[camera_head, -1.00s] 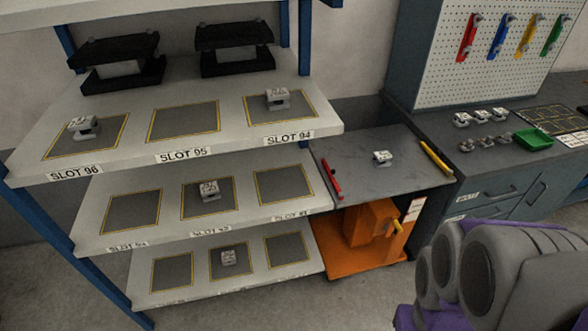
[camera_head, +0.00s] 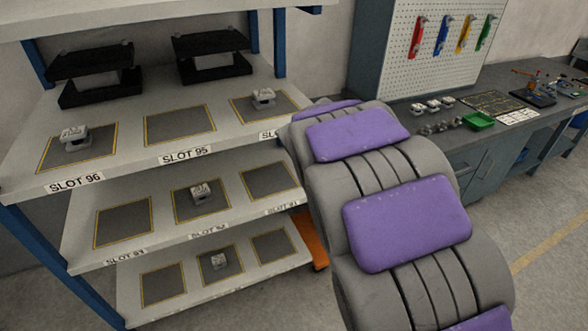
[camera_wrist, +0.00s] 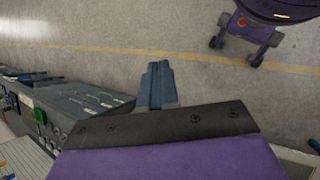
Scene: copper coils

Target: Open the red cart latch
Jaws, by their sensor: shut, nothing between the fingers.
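The red latch bar and the cart's grey top are hidden behind my arm in the head view. Only a sliver of the cart's orange lower body (camera_head: 316,241) shows, between the shelf and my arm. My gripper (camera_wrist: 157,84) shows in the wrist view, with its grey-blue fingers together and nothing between them. It points out over the bare concrete floor, and no part of the cart shows near it there. The gripper's tip is not visible in the head view.
A shelf rack (camera_head: 188,232) with marked slots and several small metal parts stands at the left. A workbench (camera_head: 478,131) with a green tray (camera_head: 478,120) and a pegboard of coloured tools is at the right. Open floor (camera_head: 540,262) lies in front of the bench.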

